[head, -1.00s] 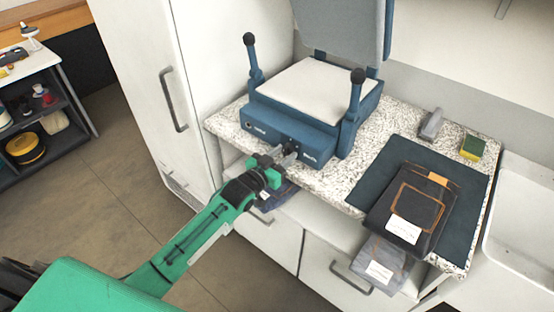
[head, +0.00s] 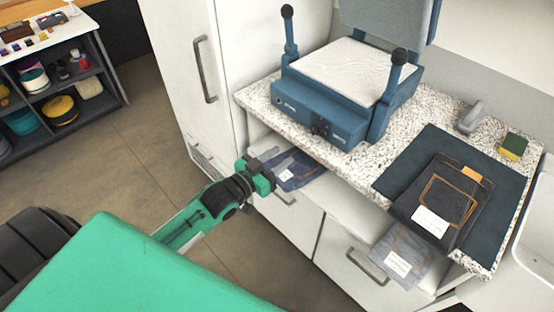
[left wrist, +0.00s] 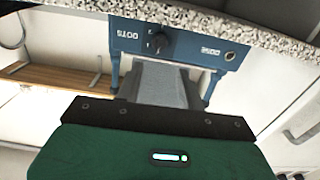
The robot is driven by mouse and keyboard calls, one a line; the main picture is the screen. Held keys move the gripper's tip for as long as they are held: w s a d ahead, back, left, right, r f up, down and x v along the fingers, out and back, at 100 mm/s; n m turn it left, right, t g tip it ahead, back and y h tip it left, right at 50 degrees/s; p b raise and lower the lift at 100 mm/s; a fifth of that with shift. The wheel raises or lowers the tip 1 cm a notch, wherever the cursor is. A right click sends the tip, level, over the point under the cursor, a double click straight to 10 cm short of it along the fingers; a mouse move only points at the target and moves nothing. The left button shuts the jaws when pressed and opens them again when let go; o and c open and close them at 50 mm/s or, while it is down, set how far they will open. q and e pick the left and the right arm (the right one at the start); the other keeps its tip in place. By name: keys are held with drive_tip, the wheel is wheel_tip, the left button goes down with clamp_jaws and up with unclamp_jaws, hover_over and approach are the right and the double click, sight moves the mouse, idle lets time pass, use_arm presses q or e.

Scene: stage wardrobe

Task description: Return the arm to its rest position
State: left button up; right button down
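My left gripper (head: 264,160) is on the green arm that comes in from the left in the head view. It is in the air in front of the counter, left of and below the blue press (head: 335,125), and apart from it. In the left wrist view a single grey finger block (left wrist: 160,84) shows beyond the green gripper body, with the press front and its dark knob (left wrist: 158,43) behind it. The gap between the fingers cannot be made out. No held object shows. My right gripper is not in view.
The press stands with its lid raised on a speckled counter (head: 262,97). Folded dark jeans (head: 470,205) lie on a dark mat (head: 405,177). Folded garments lie on the shelf below. A tall white cabinet (head: 180,60) stands left. Open floor (head: 150,130) lies left of it.

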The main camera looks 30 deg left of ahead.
use_arm(q)
drive_tip(key=shift+s, duration=0.1)
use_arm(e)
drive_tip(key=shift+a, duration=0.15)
